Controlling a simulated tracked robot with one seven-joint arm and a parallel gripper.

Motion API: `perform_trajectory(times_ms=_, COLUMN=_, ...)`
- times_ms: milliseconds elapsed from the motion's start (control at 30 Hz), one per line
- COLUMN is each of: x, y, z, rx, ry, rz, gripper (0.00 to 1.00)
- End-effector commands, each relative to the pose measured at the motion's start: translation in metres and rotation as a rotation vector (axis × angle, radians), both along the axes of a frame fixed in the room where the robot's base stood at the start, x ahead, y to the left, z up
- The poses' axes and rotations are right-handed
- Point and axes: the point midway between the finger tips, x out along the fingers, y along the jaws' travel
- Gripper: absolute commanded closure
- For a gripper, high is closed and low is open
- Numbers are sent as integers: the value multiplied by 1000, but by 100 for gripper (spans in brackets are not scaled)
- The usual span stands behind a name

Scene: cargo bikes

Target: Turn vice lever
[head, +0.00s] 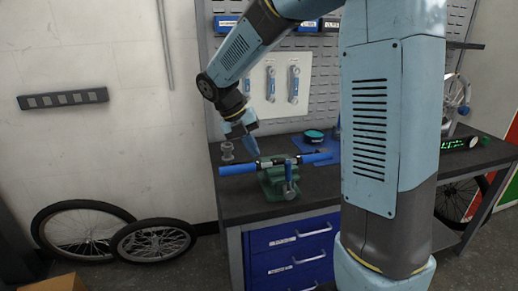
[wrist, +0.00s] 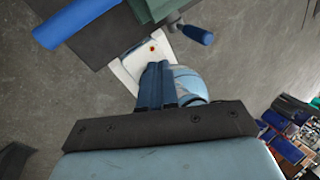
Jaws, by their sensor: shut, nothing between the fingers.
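The green vice (head: 276,184) stands near the front edge of the dark workbench, with a blue and black bar (head: 240,169) across its top. The vice lever (head: 289,176) shows at the front of the vice, roughly upright. In the wrist view, a handle with a dark blue grip (wrist: 197,34), apparently the lever, is near the top, beside green vice metal (wrist: 155,8) and the blue bar (wrist: 78,28). My gripper (head: 252,150) is above and left of the lever in the head view, pointing down. Its blue fingers (wrist: 158,84) are shut and empty, apart from the lever.
The workbench top (head: 240,206) has blue drawers (head: 292,248) beneath it. A tool board (head: 280,85) hangs behind. Two wheels (head: 124,216) lean on the left wall. My arm hides the bench's middle right.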

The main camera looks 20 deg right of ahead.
Motion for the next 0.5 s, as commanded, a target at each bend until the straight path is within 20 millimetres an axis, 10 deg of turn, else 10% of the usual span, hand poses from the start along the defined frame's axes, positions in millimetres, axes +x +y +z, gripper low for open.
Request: perform_trajectory(times_ms=500, x=-9, y=-43, z=-69, rx=0, ry=-4, rz=-5, gripper=100)
